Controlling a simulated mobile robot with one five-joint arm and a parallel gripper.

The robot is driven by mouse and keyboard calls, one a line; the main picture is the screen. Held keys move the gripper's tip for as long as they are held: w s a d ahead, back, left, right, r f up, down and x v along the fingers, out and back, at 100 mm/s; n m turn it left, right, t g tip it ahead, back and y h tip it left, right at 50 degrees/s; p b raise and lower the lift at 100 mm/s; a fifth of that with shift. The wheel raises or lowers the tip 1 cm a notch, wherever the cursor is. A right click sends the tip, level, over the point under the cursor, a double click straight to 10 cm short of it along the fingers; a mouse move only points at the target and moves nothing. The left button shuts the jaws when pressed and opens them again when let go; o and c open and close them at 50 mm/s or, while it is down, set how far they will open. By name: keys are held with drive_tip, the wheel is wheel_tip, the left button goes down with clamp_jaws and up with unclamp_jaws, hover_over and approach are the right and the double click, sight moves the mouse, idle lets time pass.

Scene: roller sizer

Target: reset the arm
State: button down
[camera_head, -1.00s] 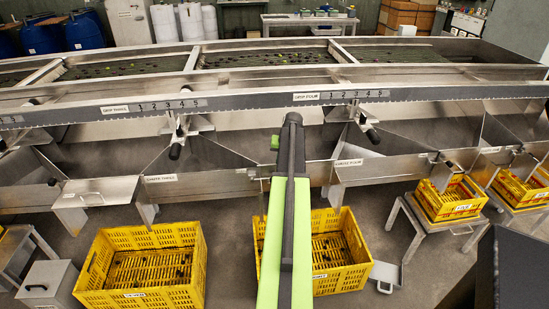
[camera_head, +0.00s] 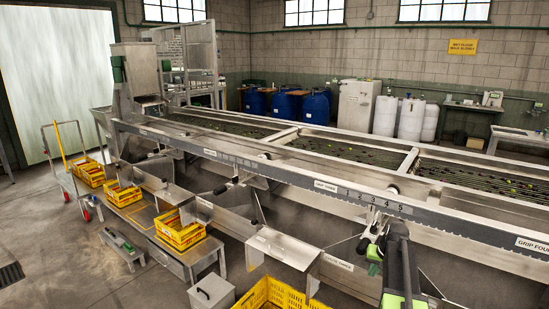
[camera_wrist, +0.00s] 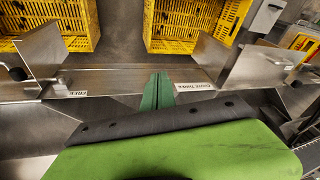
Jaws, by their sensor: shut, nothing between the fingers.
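My gripper (camera_wrist: 158,92) shows in the wrist view as two green fingers held together, shut and empty. It points toward the steel chute edge of the sizer, beside the label reading chute three. I cannot tell how far it is from the steel. In the head view my arm stands at the lower right, in front of the sizer's long rail (camera_head: 270,171). The gripper's fingertips cannot be made out there.
Yellow crates stand on the floor by the chutes, one at the bottom of the head view (camera_head: 262,296) and others on low benches (camera_head: 180,234). A hand cart (camera_head: 66,170) stands at the left.

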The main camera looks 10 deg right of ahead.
drive_tip(key=a+r+n+g+p, duration=0.2)
drive_tip(key=a+n, duration=0.3)
drive_tip(key=a, duration=2.6)
drive_tip(key=s+a+n+g+p, duration=0.1)
drive_tip(key=s+a, duration=0.7)
drive_tip(key=s, duration=0.3)
drive_tip(key=shift+s+a+r+g, duration=0.2)
drive_tip(key=shift+s+a+g, duration=0.15)
drive_tip(key=shift+a+g, duration=0.05)
